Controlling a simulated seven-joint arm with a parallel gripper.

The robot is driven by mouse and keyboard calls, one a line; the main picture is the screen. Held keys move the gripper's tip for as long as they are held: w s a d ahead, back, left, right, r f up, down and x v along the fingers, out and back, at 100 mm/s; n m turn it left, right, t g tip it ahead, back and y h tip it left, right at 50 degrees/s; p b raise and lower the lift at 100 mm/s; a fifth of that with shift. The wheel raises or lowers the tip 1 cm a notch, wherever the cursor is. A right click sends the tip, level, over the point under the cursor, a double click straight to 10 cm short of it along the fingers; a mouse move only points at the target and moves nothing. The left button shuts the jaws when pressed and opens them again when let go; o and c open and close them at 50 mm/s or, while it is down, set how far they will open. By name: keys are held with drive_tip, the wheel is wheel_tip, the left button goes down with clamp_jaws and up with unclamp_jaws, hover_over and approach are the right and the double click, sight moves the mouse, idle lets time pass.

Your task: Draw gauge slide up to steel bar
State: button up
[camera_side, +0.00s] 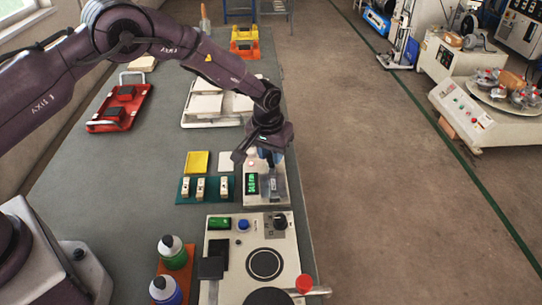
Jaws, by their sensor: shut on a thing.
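A flat pale gauge (264,199) with a green lit display (252,183) lies on the bench at the middle right. My gripper (272,172) points down over the gauge, right of the display. Its fingers are shut on a small part at a grey metal piece, which I take for the gauge slide (274,185). The gripper and the slide's closeness hide the contact. I cannot make out the steel bar separately, nor the gap between it and the slide.
A control panel (290,247) with a round plate stands in front of the gauge. A green holder (190,198) with three pale blocks, a yellow tile (197,161) and a white tile (227,160) lie to its left. Two bottles (172,252) stand at front left. White trays (208,119) lie behind.

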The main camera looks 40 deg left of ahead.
sight(271, 157)
drive_tip(key=o, duration=0.8)
drive_tip(key=shift+s+d, duration=0.1)
drive_tip(key=shift+r, duration=3)
drive_tip(key=s+a+r+m+t, duration=0.1)
drive_tip(key=s+a+r, duration=0.1)
drive_tip(key=s+r, duration=0.6)
drive_tip(key=s+a+r+m+t, duration=0.1)
drive_tip(key=s+a+r, duration=0.2)
drive_tip(key=s+r, duration=0.5)
drive_tip(key=s+a+r+m+t, duration=0.1)
drive_tip(key=s+r, duration=0.7)
drive_tip(key=s, duration=0.9)
drive_tip(key=shift+s+a+r+t, duration=0.15)
drive_tip(key=shift+a+t, duration=0.05)
drive_tip(key=shift+a, duration=0.2)
drive_tip(key=shift+s+a+r+t, duration=0.15)
drive_tip(key=shift+a+t, duration=0.05)
drive_tip(key=shift+a, duration=0.15)
